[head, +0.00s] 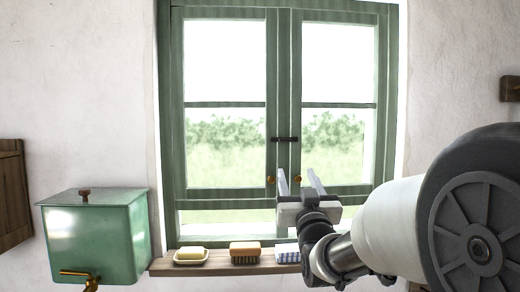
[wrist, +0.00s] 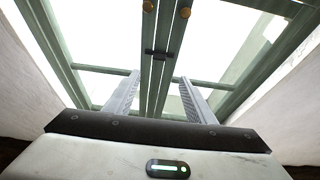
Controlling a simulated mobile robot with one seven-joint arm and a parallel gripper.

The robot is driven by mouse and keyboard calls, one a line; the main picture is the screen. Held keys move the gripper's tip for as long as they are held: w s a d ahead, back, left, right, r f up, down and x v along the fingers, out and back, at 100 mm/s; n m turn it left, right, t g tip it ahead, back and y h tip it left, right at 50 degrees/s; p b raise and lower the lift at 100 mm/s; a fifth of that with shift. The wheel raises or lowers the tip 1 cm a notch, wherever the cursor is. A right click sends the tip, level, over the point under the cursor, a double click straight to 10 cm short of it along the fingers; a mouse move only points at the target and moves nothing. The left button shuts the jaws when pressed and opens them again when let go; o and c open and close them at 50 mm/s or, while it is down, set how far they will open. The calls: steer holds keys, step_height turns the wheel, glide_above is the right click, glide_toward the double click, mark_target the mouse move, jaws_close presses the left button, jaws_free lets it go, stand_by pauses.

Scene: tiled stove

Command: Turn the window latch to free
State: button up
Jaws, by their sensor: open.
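The green-framed window (head: 283,90) has two sashes that meet in the middle. A small dark latch (head: 286,139) lies horizontally across the meeting stiles. It also shows in the wrist view (wrist: 160,54), across the centre stiles. Two brass-coloured knobs (head: 271,180) sit below it, one on each sash. My gripper (head: 297,176) is in front of the window, below the latch and slightly to its right in the head view. Its two fingers are spread apart and point toward the window, with nothing between them. In the wrist view the fingers (wrist: 158,95) flank the centre stiles, apart from the latch.
A wooden sill (head: 220,262) below bears a soap dish (head: 191,256), a brush (head: 245,253) and a folded checked cloth (head: 287,253). A green water tank (head: 95,235) with a brass tap hangs at left. The space before the upper panes is clear.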

mark_target(285, 140)
steer(key=p+x, duration=0.3)
steer(key=x, duration=1.5)
steer(key=shift+r+p, duration=0.15)
steer(key=shift+p, duration=0.15)
steer(key=shift+d, duration=0.1)
steer(key=c, duration=1)
